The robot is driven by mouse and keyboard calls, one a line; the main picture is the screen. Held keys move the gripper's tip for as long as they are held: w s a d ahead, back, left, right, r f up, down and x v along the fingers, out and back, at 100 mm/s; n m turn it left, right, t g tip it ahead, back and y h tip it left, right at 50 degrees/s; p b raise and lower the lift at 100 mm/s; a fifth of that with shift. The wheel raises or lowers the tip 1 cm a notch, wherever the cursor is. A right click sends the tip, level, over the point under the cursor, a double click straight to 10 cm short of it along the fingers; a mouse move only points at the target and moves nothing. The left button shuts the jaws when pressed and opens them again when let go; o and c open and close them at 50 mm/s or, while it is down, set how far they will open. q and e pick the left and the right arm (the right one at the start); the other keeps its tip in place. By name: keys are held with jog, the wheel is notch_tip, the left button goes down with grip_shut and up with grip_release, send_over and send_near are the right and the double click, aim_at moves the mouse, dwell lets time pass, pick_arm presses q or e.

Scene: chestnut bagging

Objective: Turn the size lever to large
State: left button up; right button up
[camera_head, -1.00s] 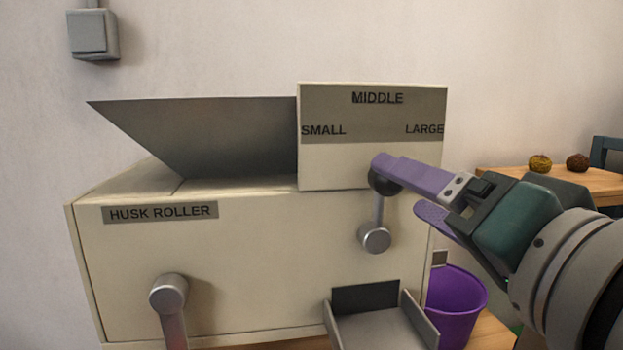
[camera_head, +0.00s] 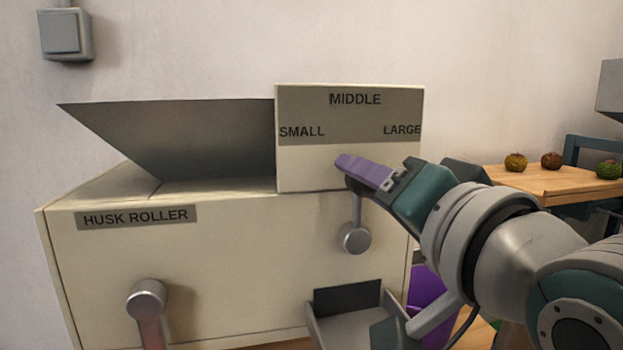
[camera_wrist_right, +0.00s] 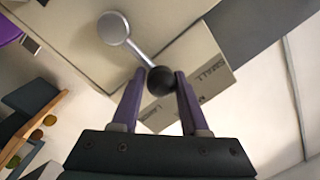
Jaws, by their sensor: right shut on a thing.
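The size lever (camera_head: 357,210) is a silver rod on the front of the cream machine. It stands nearly upright, its round hub (camera_head: 354,237) at the bottom and its black knob (camera_wrist_right: 160,80) at the top, below the MIDDLE label (camera_head: 355,99). The SMALL label (camera_head: 302,132) is to the left and the LARGE label (camera_head: 402,130) to the right. My right gripper (camera_head: 350,172), with purple fingers, is shut on the knob. The wrist view shows the knob between both fingertips. In the head view the fingers partly hide the knob. My left gripper is not in view.
The husk roller machine (camera_head: 230,260) fills the middle, with a crank (camera_head: 147,300) at lower left and a chute (camera_head: 345,325) below the lever. A purple bucket (camera_head: 428,290) is partly behind my right arm. A wooden table (camera_head: 545,180) with chestnuts stands at the right.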

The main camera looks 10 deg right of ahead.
grip_shut()
jog(key=shift+a, duration=0.1)
dwell(0.8)
